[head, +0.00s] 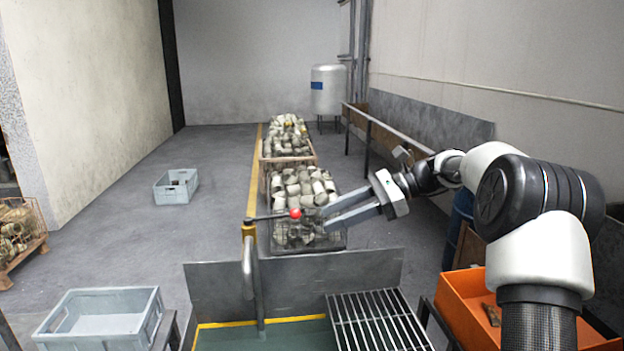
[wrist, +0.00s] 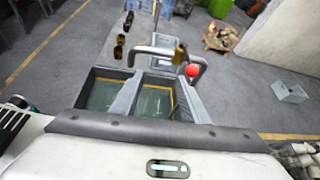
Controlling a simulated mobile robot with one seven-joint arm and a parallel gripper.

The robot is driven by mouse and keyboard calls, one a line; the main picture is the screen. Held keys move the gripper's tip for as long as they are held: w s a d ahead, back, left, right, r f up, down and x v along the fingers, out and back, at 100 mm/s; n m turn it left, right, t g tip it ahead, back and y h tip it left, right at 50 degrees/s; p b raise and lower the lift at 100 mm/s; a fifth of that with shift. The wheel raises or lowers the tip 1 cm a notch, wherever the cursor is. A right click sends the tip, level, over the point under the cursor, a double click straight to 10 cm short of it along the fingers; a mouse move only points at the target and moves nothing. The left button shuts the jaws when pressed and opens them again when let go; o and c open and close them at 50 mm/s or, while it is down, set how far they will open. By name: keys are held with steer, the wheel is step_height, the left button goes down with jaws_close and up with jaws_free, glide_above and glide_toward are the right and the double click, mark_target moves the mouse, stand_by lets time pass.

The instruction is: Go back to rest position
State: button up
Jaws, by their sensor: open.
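My gripper (head: 326,218) is stretched out to the left at the middle of the head view, above the floor behind the press table. Its two long grey fingers are apart with nothing between them. In the wrist view, the fingers (wrist: 162,88) are open over the green table top. A red ball knob (head: 295,213) on a lever is just left of the fingertips in the head view, with a small gap seeming to lie between them. In the wrist view, the knob (wrist: 192,70) shows beyond the right fingertip. Whether they touch is hard to tell.
A grey post (head: 249,265) carries the lever. A slatted grate (head: 378,322) and an orange bin (head: 470,305) lie below my arm. A grey crate (head: 100,318) stands at front left. Baskets of metal parts (head: 305,187) stand behind. The left floor is mostly clear.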

steer(key=s+a+r+n+h, duration=0.2)
steer(key=s+n+h, duration=0.2)
steer(key=s, duration=0.4)
steer(key=s+d+f+n+t+h, duration=0.1)
steer(key=s+d+n+t+h, duration=0.1)
steer(key=s, duration=0.6)
steer(key=s+d+f+n+t+h, duration=0.1)
steer(key=s+d+n+h, duration=0.3)
steer(key=s, duration=0.5)
steer(key=s+d+f+n+t+h+p, duration=0.1)
steer(key=s+d+n+t+h, duration=0.1)
steer(key=s+n, duration=0.4)
steer(key=shift+s+d+n+t+h, duration=0.3)
steer(key=shift+s+d+h, duration=0.3)
steer(key=shift+s, duration=0.6)
steer(key=shift+d, duration=0.1)
steer(key=shift+c, duration=0.3)
